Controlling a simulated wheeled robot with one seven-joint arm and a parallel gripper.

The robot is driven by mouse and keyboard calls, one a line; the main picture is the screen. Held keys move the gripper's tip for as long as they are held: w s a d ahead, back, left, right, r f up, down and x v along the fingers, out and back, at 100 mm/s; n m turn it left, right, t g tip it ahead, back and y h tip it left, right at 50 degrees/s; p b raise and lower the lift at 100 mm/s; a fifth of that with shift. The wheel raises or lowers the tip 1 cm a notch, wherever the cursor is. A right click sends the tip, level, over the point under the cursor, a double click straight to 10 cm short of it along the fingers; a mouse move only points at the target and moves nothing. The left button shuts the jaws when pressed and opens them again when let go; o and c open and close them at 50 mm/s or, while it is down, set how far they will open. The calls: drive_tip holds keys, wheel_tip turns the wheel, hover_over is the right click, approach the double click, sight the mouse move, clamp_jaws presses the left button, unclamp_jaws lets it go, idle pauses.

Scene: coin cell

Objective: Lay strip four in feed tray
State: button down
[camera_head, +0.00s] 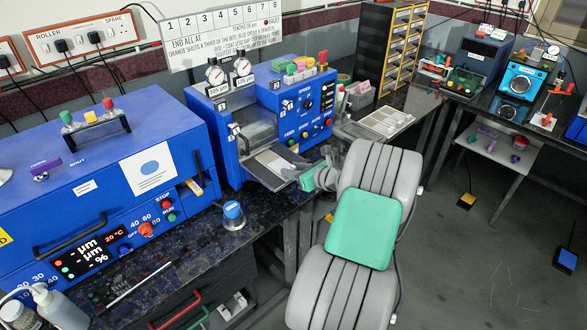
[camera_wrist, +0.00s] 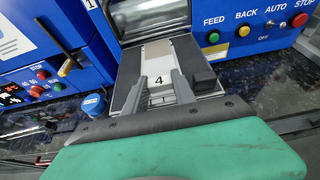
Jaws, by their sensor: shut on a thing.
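Strip four (camera_wrist: 157,54), pale beige with a white end marked "4", lies lengthwise along the feed tray (camera_wrist: 129,68), pointing at the machine's steel rollers. In the head view the strip (camera_head: 272,160) shows pale on the grey feed tray (camera_head: 257,170) at the front of the blue roller machine. My gripper (camera_wrist: 159,77) is shut on the strip's white end, one grey finger on each side. I cannot tell whether the strip fully touches the tray.
The roller machine (camera_head: 262,88) has FEED, BACK, AUTO and STOP buttons (camera_wrist: 242,31) to the right of the tray. A blue-lidded jar (camera_head: 233,212) stands on the dark bench to the left. A pale slotted tray (camera_head: 386,122) lies on the bench behind my arm.

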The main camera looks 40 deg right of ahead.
drive_tip(key=c, duration=1)
unclamp_jaws()
drive_tip(key=shift+f, duration=0.1)
drive_tip(key=shift+c, duration=0.2)
